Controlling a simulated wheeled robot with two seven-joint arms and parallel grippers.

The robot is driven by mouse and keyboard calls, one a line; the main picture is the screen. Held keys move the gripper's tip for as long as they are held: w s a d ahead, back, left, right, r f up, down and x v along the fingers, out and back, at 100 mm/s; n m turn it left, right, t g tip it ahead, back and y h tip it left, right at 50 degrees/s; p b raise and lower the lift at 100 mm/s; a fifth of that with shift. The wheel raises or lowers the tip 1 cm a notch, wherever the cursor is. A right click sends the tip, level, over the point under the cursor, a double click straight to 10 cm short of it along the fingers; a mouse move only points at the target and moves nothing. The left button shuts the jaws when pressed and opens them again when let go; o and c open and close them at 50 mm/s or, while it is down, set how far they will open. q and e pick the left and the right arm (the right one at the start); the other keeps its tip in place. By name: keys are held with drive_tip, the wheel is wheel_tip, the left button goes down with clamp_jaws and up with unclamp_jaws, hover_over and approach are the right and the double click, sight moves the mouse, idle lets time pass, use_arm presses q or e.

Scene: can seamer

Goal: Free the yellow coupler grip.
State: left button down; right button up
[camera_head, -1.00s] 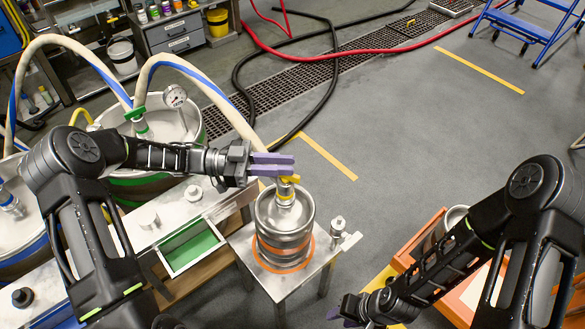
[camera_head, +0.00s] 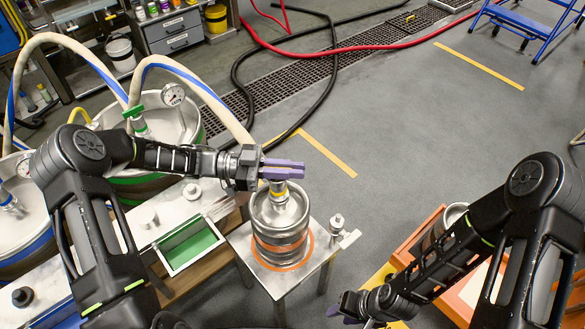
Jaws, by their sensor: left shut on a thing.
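The steel keg (camera_head: 280,222) with an orange band stands upright on a small metal table (camera_head: 245,243). A coupler sits on its top, with a little yellow (camera_head: 279,192) showing at its neck. My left gripper (camera_head: 284,168) is directly above the keg top, its purple fingers closed around the upper coupler. The yellow coupler grip is mostly hidden behind these fingers. A pale hose with a blue stripe (camera_head: 205,88) runs down behind my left gripper. My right gripper (camera_head: 347,308) is low at the bottom centre, away from the keg; its finger gap is unclear.
A green-bottomed tray (camera_head: 164,268) lies left of the keg. A small metal fitting (camera_head: 337,226) stands at the table's right side. Large vats, one with a green coupler (camera_head: 134,112), are at the left. An orange crate (camera_head: 410,253) is at the right. Floor beyond the keg is mostly clear.

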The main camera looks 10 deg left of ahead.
use_arm(q)
drive_tip(key=shift+r+t, duration=0.25)
drive_tip(key=shift+t, duration=0.15)
drive_tip(key=n+t+y, duration=0.1)
drive_tip(key=n+t, duration=0.1)
drive_tip(key=w+n+t+y, duration=0.1)
drive_tip(key=n+t, duration=0.1)
drive_tip(key=t, duration=0.1)
drive_tip(key=n+t+y, duration=0.1)
drive_tip(key=n+t, duration=0.1)
drive_tip(key=t, duration=0.1)
drive_tip(key=shift+w+a+y, duration=0.3)
idle(1.1)
drive_tip(key=c, duration=1.5)
unclamp_jaws()
drive_tip(key=shift+f, duration=0.1)
